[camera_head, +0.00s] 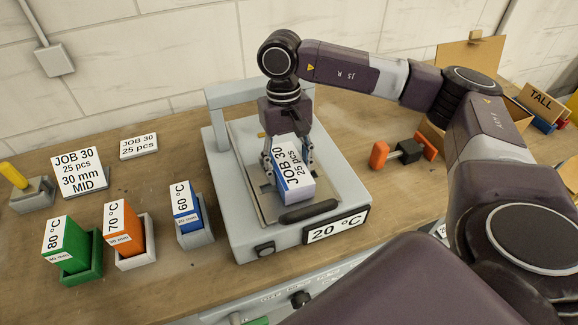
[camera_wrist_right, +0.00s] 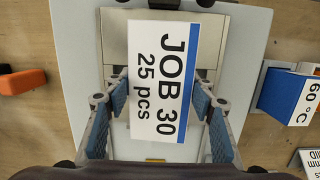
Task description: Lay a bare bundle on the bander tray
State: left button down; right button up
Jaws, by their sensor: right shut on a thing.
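The bundle (camera_head: 300,190) is a white block whose top reads "JOB 30 25 pcs" beside a blue stripe. My right gripper (camera_head: 288,162) points down over the bander and is shut on the bundle, one finger on each side; the wrist view shows the bundle (camera_wrist_right: 163,75) between the blue finger pads. The bander tray (camera_head: 247,158) is a flat metallic plate directly beneath it. I cannot tell whether the bundle touches the tray. The bander (camera_head: 228,198) is a light grey machine with an arch behind and a "20 °C" display (camera_head: 337,227) in front. My left gripper is out of view.
Green 80 °C (camera_head: 66,242), orange 70 °C (camera_head: 124,232) and blue 60 °C (camera_head: 186,212) blocks stand in holders left of the bander. Two job cards (camera_head: 79,173) (camera_head: 138,146) are behind them.

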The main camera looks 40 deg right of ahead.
jog(key=shift+f+b, duration=0.3)
jog(key=o, duration=1.6)
jog(key=shift+r, duration=0.1)
jog(key=r, duration=0.3)
jog(key=w+r, duration=0.1)
jog(key=r, duration=0.7)
jog(key=shift+w+d+r, duration=0.15)
jog(key=shift+w+r, duration=0.1)
jog(key=shift+w, duration=0.1)
notch_tip(320, 180, up, 8)
jog(key=p, duration=0.8)
send_over(286, 159)
jog(key=shift+s+r, duration=0.1)
jog(key=shift+r, duration=0.05)
